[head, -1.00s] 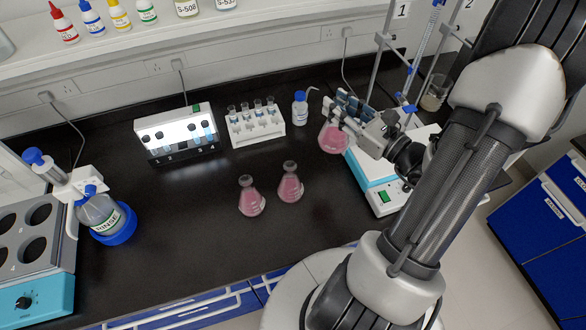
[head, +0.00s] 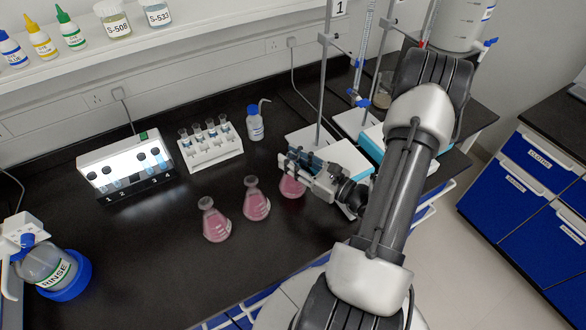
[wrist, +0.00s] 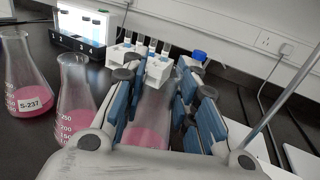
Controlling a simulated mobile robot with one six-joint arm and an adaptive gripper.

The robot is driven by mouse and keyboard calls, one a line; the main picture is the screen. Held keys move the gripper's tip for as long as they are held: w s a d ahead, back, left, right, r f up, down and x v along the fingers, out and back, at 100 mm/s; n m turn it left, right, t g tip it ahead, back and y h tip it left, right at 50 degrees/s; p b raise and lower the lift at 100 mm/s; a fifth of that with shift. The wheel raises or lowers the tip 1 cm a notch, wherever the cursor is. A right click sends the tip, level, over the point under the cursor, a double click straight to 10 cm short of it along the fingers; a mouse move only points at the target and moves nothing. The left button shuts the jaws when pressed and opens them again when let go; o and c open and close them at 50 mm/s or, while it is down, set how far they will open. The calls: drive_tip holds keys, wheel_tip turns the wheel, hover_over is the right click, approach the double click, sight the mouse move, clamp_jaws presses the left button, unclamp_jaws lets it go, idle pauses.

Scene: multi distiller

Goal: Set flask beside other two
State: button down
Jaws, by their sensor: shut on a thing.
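Two conical flasks of pink liquid stand upright side by side on the black bench: the left flask (head: 216,222) and the middle flask (head: 256,202). In the wrist view they show at the left, one labelled S-237 (wrist: 30,100) and the other (wrist: 75,110) closer to my gripper. My gripper (head: 300,165) is shut on the third pink flask (head: 292,187), just right of the middle flask; this held flask (wrist: 150,125) also shows between the blue finger pads in the wrist view. I cannot tell whether its base touches the bench.
A white rack of vials (head: 212,150) and a lit box (head: 125,170) stand behind the flasks. A small blue-capped bottle (head: 255,125) is behind my gripper. Stirrer plates with stands (head: 318,135) are at the right. The bench in front is clear.

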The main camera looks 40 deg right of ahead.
drive_tip(key=shift+f+b, duration=0.4)
drive_tip(key=shift+f, duration=1.2)
drive_tip(key=shift+f, duration=0.2)
drive_tip(key=c, duration=1.3)
unclamp_jaws()
drive_tip(key=shift+r, duration=0.2)
drive_tip(key=shift+s+d, duration=0.1)
drive_tip(key=shift+s, duration=0.15)
drive_tip(key=s, duration=0.3)
drive_tip(key=s+d+p, duration=0.1)
drive_tip(key=s, duration=0.7)
drive_tip(key=shift+s+d+p, duration=0.2)
drive_tip(key=shift+d+p, duration=0.1)
drive_tip(key=shift+p, duration=0.05)
